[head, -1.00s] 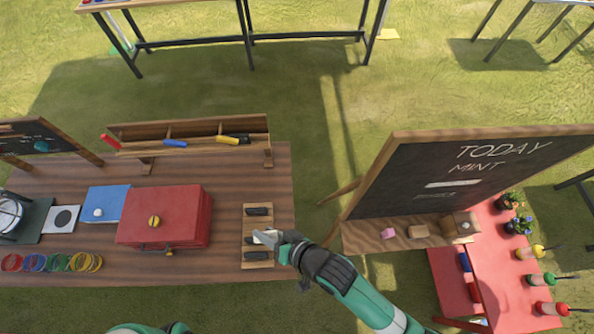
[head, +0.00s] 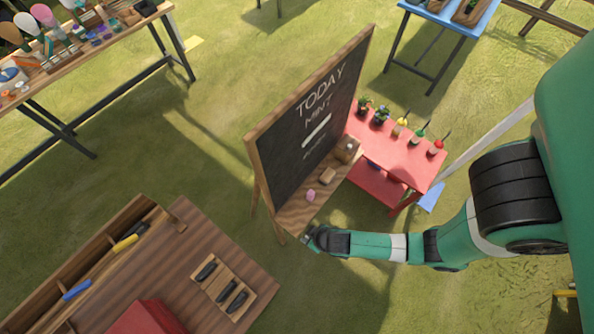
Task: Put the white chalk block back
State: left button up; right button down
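The chalkboard (head: 290,140) stands at the centre with a wooden ledge (head: 285,218) along its foot. A pink block (head: 311,195), a tan block (head: 327,176) and a small wooden box (head: 345,150) are on the ledge. My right gripper (head: 309,234) is just off the near end of the ledge. Its fingers are small and dark, so I cannot tell whether they hold anything. I cannot make out the white chalk block. The wooden tray (head: 210,291) on the brown table shows three dark shapes. My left gripper is not in view.
The brown table (head: 222,236) at bottom left carries a rack with coloured-handled tools (head: 125,243) and a red box (head: 147,318). A red stand (head: 405,160) with plants and bottles is behind the board's right end. Grass separates the table and board.

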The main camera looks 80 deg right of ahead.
jog(key=w+d+f+b, duration=0.2)
jog(key=d+f+b, duration=0.1)
jog(key=w+d+f+b, duration=0.2)
jog(key=d+f+b, duration=0.1)
jog(key=d, duration=0.1)
jog(key=w+d+f+b, duration=0.3)
jog(key=shift+d+f, duration=0.1)
jog(key=shift+d, duration=0.3)
jog(key=shift+w+d, duration=0.1)
jog(key=b+x, duration=0.3)
jog(key=shift+s+d+f, duration=0.1)
jog(key=shift+s+f, duration=0.15)
jog(key=shift+f, duration=0.4)
jog(key=shift+r, duration=0.15)
jog(key=c, duration=0.6)
grip_release()
